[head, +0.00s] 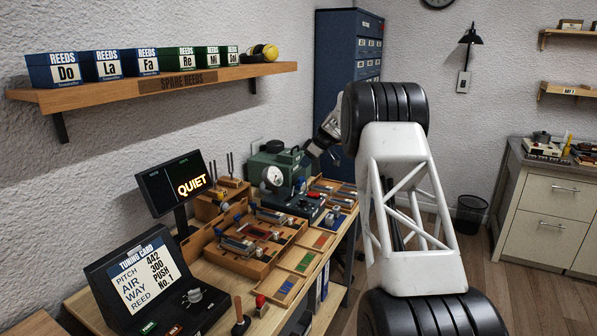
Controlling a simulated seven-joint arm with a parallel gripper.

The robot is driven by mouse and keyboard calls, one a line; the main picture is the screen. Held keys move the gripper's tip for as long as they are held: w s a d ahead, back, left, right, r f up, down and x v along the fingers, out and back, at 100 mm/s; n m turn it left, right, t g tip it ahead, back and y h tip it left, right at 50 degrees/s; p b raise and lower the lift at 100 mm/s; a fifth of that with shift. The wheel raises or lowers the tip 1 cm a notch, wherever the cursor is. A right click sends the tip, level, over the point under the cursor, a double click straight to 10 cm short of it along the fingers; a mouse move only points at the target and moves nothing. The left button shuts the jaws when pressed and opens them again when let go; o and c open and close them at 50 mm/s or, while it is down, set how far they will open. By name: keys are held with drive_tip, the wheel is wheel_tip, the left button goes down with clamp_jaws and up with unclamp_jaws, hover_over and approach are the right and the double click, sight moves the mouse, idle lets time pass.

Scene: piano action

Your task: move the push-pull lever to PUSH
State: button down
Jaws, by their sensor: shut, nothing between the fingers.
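I cannot make out the push-pull lever for certain. A green machine (272,166) with a round pale dial (272,176) stands at the back of the workbench. My gripper (311,152) is small and dark in this view, close to the right side of the machine, at the end of my arm. It is shut, with nothing seen in it. I cannot tell whether it touches the machine. The tuning card screen (146,272) at the front left reads pitch 442, air 300, way PUSH, reed No. 1.
A small display (175,184) reads QUIET. Wooden trays (243,262) with metal parts fill the middle of the bench (213,280). A wooden-handled tool (240,316) and a red knob (260,301) stand near the front. A shelf (170,85) of reed boxes hangs above.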

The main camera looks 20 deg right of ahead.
drive_tip(key=shift+w+d+v, duration=0.15)
drive_tip(key=shift+v, duration=0.75)
drive_tip(key=shift+w+d+v, duration=0.15)
drive_tip(key=shift+v, duration=0.8)
drive_tip(key=shift+f, duration=0.1)
drive_tip(key=s+a+r+m+h, duration=0.15)
drive_tip(key=s+a+r, duration=0.35)
drive_tip(key=s, duration=0.7)
drive_tip(key=s+a+r+m+g+h, duration=0.15)
drive_tip(key=s+a+r, duration=0.35)
drive_tip(key=s, duration=0.6)
drive_tip(key=s+a+r+m+t, duration=0.1)
drive_tip(key=s+a+r+m, duration=0.2)
drive_tip(key=s+a, duration=0.65)
drive_tip(key=s+a+f+m+h, duration=0.1)
drive_tip(key=s+f, duration=0.2)
drive_tip(key=s, duration=1.1)
drive_tip(key=s+a+f+m+h, duration=0.1)
drive_tip(key=s+f, duration=0.3)
drive_tip(key=s, duration=1.1)
drive_tip(key=s+a+f+m+h, duration=0.1)
drive_tip(key=s+f+m, duration=0.2)
drive_tip(key=s, duration=1.1)
drive_tip(key=shift+a+f+h, duration=0.15)
drive_tip(key=shift+f+h, duration=0.15)
drive_tip(key=shift+f, duration=0.25)
